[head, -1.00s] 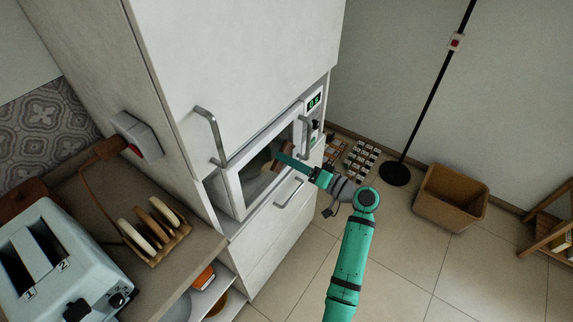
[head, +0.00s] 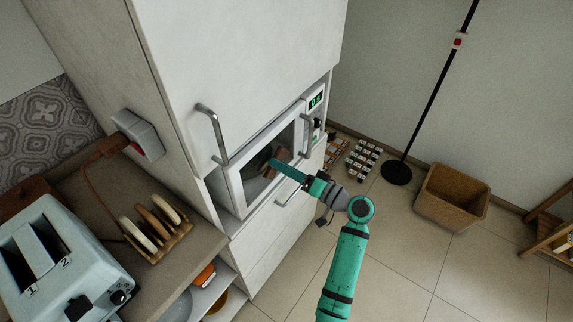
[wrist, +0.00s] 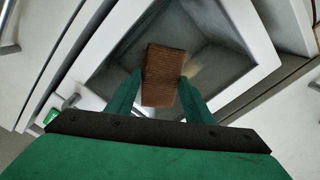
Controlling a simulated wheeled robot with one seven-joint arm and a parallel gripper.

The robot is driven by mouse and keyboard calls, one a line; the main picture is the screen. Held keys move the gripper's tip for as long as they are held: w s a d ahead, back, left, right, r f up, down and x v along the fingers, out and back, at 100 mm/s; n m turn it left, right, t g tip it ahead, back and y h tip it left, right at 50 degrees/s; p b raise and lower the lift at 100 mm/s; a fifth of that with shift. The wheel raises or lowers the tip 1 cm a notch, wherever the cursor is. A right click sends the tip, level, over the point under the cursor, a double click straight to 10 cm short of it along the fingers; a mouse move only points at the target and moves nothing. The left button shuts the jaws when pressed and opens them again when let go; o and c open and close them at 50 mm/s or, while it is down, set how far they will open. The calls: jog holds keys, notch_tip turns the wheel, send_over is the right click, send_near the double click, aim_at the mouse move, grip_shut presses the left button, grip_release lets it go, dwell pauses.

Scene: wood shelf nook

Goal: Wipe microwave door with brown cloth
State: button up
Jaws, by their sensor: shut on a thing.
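The white microwave (head: 229,190) is built into a tall white cabinet, with a dark glass door (head: 255,165) that is closed. My gripper (head: 272,162) reaches in from the right, in front of the door glass. It is shut on the brown cloth (head: 281,156), a small folded block. In the wrist view the cloth (wrist: 160,76) sits between the two green fingers, against the door glass (wrist: 205,70) behind it. I cannot tell for sure whether the cloth touches the glass.
The microwave handle (head: 307,137) stands out right of the cloth. A cabinet handle (head: 212,135) juts out above. A counter at left holds a toaster (head: 60,262) and a toast rack (head: 160,240). A brown bin (head: 452,197) and a black stand (head: 397,173) are on the floor.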

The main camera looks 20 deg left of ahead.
aim_at(272, 174)
jog(key=shift+s+a, duration=0.4)
jog(key=shift+s, duration=0.4)
jog(key=shift+s+a, duration=0.4)
jog(key=shift+s, duration=0.4)
jog(key=shift+s, duration=0.1)
jog(key=shift+s+a, duration=0.2)
jog(key=shift+s, duration=0.6)
jog(key=shift+s+a, duration=0.15)
jog(key=shift+s, duration=0.6)
jog(key=shift+d, duration=0.15)
jog(key=shift+v, duration=2.95)
jog(key=shift+d, duration=0.1)
